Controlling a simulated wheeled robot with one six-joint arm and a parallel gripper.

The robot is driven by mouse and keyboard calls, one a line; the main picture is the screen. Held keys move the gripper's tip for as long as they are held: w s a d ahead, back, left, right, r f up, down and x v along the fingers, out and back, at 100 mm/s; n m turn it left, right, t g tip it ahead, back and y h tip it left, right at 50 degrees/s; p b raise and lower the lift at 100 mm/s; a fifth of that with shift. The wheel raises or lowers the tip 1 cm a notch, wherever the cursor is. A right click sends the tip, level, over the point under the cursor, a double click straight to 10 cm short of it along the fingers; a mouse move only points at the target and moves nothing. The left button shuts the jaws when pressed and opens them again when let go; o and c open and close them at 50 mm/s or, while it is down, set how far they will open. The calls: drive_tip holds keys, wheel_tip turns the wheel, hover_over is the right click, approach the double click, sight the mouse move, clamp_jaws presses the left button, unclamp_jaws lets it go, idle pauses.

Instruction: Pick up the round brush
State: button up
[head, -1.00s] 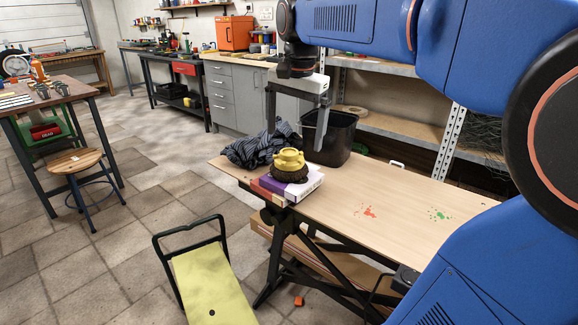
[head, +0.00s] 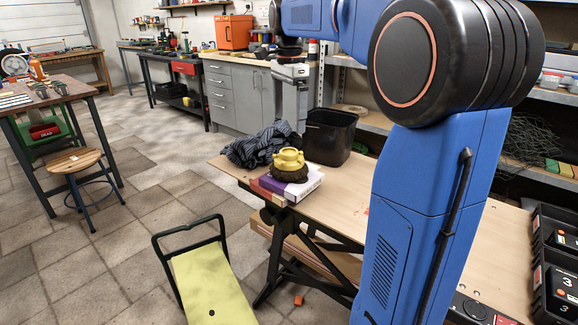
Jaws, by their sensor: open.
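The round brush (head: 289,165) has a yellow body and dark bristles. It stands bristles down on a small stack of books (head: 295,186) near the left end of the wooden workbench (head: 338,200). My gripper (head: 302,118) hangs above and behind the brush, apart from it and empty. Its fingers point down and are seen nearly edge-on. The brush is in full view.
A dark crumpled cloth (head: 262,146) and a black bin (head: 330,136) stand just behind the books. A folding step with a yellow-green panel (head: 209,285) stands on the floor in front. My arm covers much of the bench's middle.

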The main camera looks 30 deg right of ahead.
sight(289, 151)
wheel_tip(289, 151, down, 12)
drive_tip(key=shift+s, duration=0.1)
idle(0.5)
drive_tip(key=c, duration=1.4)
drive_tip(key=shift+r, duration=0.1)
wheel_tip(289, 151, up, 10)
drive_tip(key=shift+f, duration=0.1)
